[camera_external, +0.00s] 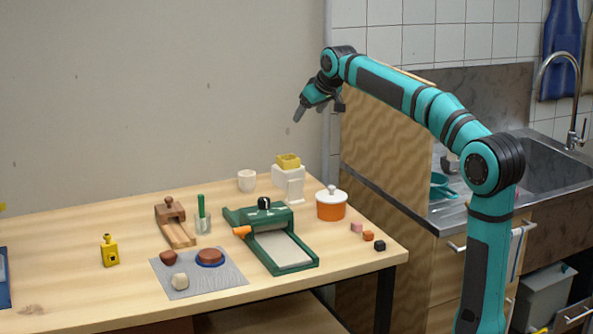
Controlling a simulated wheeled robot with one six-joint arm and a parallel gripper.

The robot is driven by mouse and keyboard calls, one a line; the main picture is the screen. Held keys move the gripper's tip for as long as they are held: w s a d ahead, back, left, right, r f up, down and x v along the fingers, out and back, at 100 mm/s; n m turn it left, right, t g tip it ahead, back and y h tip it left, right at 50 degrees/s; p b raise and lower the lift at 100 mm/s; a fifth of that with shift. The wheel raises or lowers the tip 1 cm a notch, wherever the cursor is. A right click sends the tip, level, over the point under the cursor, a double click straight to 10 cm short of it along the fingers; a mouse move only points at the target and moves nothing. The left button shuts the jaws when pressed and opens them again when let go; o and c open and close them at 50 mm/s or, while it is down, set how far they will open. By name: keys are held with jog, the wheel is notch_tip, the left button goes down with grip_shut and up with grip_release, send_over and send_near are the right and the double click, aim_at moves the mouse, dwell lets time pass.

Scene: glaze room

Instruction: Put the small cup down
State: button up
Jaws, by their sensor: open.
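A small white cup (247,180) stands upright on the wooden table near its back edge, left of a white stand. My gripper (299,116) is high above the back of the table, up and to the right of the cup and well apart from it. Its fingers point down and to the left. It is open, and I see nothing between the fingers.
The wooden table (60,270) holds a green slab roller (272,236), an orange pot with a white lid (331,204), a yellow bottle (110,251), a grey mat (228,279) with clay lumps, and small cubes. The left back is clear. A sink (553,149) is at right.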

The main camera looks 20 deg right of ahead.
jog(key=s+d+f+m+t, duration=0.1)
jog(key=s+d+f+t, duration=0.1)
jog(key=s, duration=1)
jog(key=s+d+f+m+t+h, duration=0.1)
jog(key=s+d+t, duration=0.3)
jog(key=s, duration=0.9)
jog(key=s+d+f+m+t, duration=0.2)
jog(key=s+d+f+t, duration=0.1)
jog(key=s, duration=0.9)
jog(key=shift+s+d+t, duration=0.15)
jog(key=shift+d+t, duration=0.45)
jog(key=shift+d, duration=0.6)
